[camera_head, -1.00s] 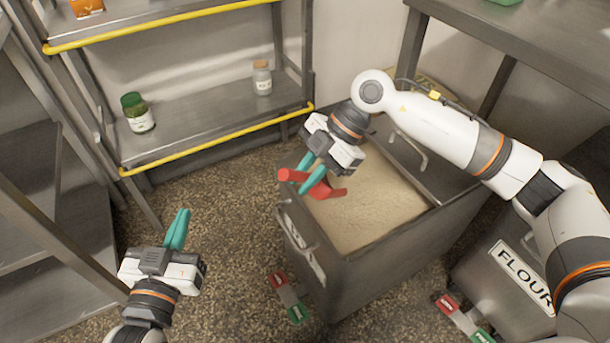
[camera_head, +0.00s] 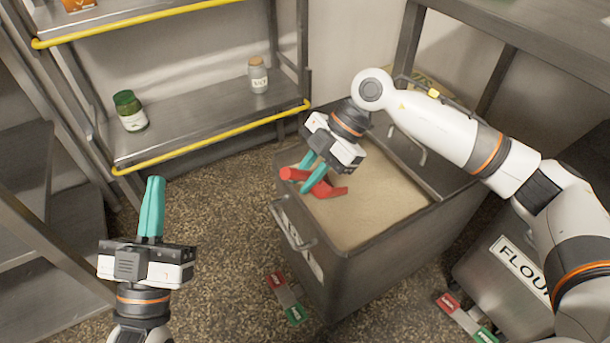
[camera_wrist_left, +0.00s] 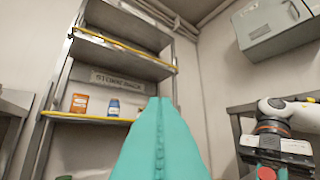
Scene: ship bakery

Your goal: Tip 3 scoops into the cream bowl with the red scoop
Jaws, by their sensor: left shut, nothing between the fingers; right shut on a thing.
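The red scoop (camera_head: 327,190) is in my right gripper (camera_head: 310,179), whose teal fingers are shut on it. The gripper holds the scoop over the near left part of an open metal bin filled with pale powder (camera_head: 375,208). I cannot tell whether the scoop touches the powder or what it holds. My left gripper (camera_head: 152,182) is shut and empty, pointing up, left of the bin and above the floor. Its closed teal fingers fill the middle of the left wrist view (camera_wrist_left: 160,140). The cream bowl is not seen in any view.
A metal shelf with yellow rails holds a green-lidded jar (camera_head: 130,111) and a corked jar (camera_head: 258,75). A bin labelled FLOUR (camera_head: 510,280) stands at the lower right. A steel table (camera_head: 530,30) is at the upper right. Speckled floor lies open between shelf and bin.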

